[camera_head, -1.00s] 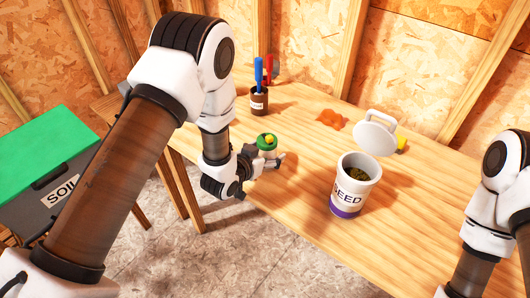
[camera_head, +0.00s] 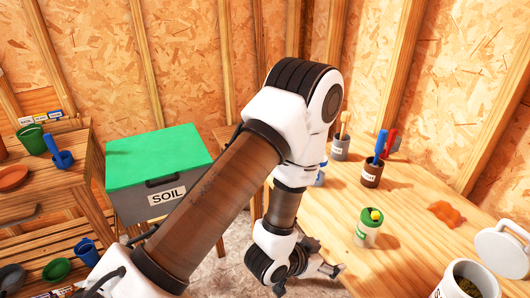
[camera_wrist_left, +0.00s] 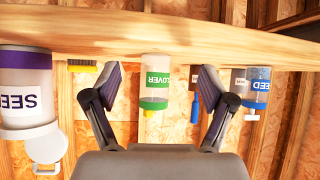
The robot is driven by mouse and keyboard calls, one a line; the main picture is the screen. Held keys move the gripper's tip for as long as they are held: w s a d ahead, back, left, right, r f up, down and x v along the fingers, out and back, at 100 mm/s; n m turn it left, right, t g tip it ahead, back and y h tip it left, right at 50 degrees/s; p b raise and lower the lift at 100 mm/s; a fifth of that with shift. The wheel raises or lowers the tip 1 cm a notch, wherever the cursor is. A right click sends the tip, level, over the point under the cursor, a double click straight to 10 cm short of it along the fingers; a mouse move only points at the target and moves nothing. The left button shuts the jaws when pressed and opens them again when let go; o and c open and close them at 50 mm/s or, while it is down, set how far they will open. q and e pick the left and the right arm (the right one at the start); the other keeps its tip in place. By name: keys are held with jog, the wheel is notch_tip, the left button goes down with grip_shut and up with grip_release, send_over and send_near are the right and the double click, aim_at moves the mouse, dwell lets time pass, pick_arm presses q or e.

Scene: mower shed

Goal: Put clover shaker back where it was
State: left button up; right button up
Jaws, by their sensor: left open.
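The clover shaker (camera_head: 368,229) stands upright on the wooden workbench (camera_head: 405,262), near its left edge. It is a clear shaker with a green lid, a yellow knob on top and a green label. In the left wrist view, which is upside down, the clover shaker (camera_wrist_left: 156,82) shows between my spread fingers, some way beyond them. My left gripper (camera_head: 328,259) is open and empty, to the left of the shaker and apart from it. My right gripper is out of view.
A seed bucket (camera_head: 458,288) stands at the right, its white lid (camera_head: 503,248) raised. A green-lidded soil bin (camera_head: 160,190) and a shelf (camera_head: 75,140) stand left.

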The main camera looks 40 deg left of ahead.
pick_arm(q)
jog(key=s+a+f+n+g+y, duration=0.1)
jog(key=s+f+g, duration=0.4)
jog(key=s+f, duration=0.3)
jog(key=s+a+f+n+g+y, duration=0.1)
jog(key=s+a+f+g, duration=0.1)
jog(key=s+f+g, duration=0.3)
jog(key=s+f, duration=0.4)
jog(key=s, duration=0.4)
jog(key=shift+s+a+n+y, duration=0.3)
jog(key=shift+s+n, duration=0.05)
jog(key=shift+n, duration=0.05)
